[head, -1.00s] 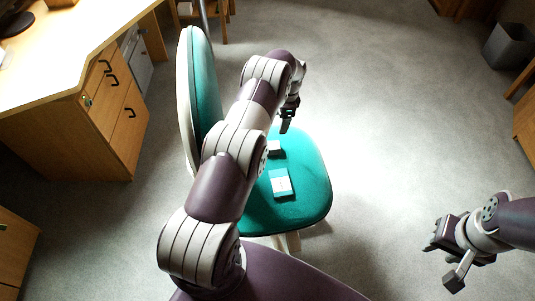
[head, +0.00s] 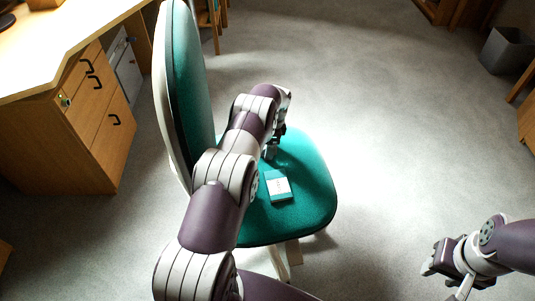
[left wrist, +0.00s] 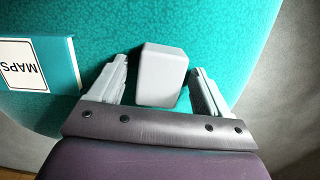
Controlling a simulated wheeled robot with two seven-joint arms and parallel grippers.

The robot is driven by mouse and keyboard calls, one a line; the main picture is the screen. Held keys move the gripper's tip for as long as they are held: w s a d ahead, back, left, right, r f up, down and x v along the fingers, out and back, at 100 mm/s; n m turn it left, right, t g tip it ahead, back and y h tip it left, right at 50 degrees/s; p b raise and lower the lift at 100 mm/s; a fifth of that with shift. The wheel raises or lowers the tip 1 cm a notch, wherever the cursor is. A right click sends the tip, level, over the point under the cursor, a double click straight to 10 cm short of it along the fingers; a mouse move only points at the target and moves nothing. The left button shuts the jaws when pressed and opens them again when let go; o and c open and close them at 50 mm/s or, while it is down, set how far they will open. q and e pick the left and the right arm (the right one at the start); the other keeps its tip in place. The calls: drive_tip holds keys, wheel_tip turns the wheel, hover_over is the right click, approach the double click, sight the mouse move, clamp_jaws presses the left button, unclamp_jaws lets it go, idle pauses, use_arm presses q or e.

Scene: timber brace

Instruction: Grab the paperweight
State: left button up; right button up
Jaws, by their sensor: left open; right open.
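The paperweight (left wrist: 162,75) is a pale grey block with rounded edges on the green chair seat (head: 305,200). In the left wrist view it lies between the two open fingers of my left gripper (left wrist: 161,68), with a gap on each side. In the head view my left gripper (head: 270,150) is low over the seat, partly covered by my arm, and the paperweight cannot be made out there. My right gripper (head: 452,275) is open and empty, off to the right above the floor.
A white and teal box marked MAPS (left wrist: 35,75) lies on the seat beside the paperweight; it also shows in the head view (head: 278,186). The chair's backrest (head: 188,85) rises at the left. A wooden desk (head: 85,120) stands further left. Open floor is to the right.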

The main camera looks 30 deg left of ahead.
use_arm(q)
drive_tip(key=c, duration=1.2)
